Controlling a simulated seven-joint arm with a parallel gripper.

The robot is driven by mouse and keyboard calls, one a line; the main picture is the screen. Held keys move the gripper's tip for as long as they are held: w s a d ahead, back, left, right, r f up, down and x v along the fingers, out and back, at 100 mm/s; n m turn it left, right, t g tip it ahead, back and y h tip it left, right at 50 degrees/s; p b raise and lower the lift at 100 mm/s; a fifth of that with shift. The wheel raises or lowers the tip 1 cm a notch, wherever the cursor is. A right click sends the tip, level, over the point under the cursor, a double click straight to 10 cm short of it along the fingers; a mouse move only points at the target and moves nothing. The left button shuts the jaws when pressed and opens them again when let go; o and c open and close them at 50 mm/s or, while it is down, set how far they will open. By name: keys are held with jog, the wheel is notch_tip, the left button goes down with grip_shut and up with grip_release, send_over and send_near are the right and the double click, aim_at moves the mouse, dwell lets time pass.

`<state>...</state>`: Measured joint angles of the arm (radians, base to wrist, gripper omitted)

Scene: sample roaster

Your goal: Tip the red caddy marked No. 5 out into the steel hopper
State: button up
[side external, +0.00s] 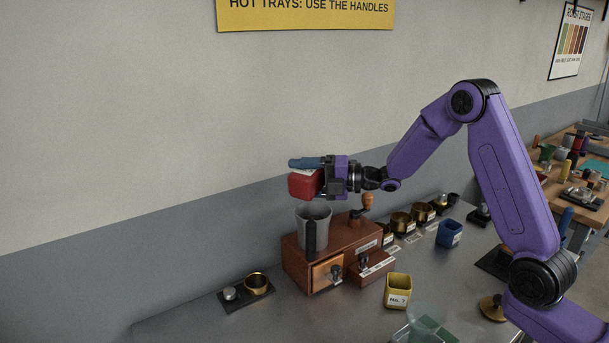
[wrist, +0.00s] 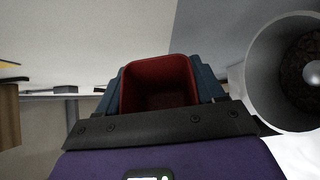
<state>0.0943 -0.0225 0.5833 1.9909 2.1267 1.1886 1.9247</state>
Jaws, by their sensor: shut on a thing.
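The red caddy (side external: 304,185) is in my gripper (side external: 318,176), held in the air above the steel hopper (side external: 318,215). The caddy looks rolled over towards its side, with one blue finger along its top in the side view. In the wrist view the caddy (wrist: 158,68) sits between both fingers; its red inside shows, with no beans visible and the lower part shaded. Its No. 5 mark cannot be read. The hopper (wrist: 257,75) is at the right there, apart from the caddy, with dark brown stuff around a pale round centre inside.
The hopper stands on a wooden box (side external: 345,245) with a wood-knobbed crank (side external: 367,201). A yellow caddy marked No. 7 (side external: 398,292) and a blue caddy (side external: 449,233) stand to the right. A brass ring (side external: 257,283) sits front left. The wall is behind.

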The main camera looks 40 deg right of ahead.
jog(key=n, duration=0.1)
jog(key=n+h, duration=0.1)
jog(key=a+n, duration=0.1)
jog(key=shift+s+f+n+g+h, duration=0.1)
jog(key=shift+s+n+g+h, duration=0.15)
jog(key=shift+n+g+h, duration=0.05)
jog(key=n, duration=0.1)
jog(key=n+h, duration=0.2)
jog(key=shift+a+r+n, duration=0.1)
jog(key=shift+r+n, duration=0.15)
jog(key=shift+n, duration=0.15)
jog(key=shift+n+h, duration=0.4)
jog(key=shift+h, duration=0.1)
jog(key=n+h, duration=0.1)
jog(key=n, duration=0.1)
jog(key=d+n+t+h, duration=0.1)
jog(key=shift+w+f+n+h, duration=0.2)
jog(key=shift+f+n+h, duration=0.1)
jog(key=shift+f+n, duration=0.1)
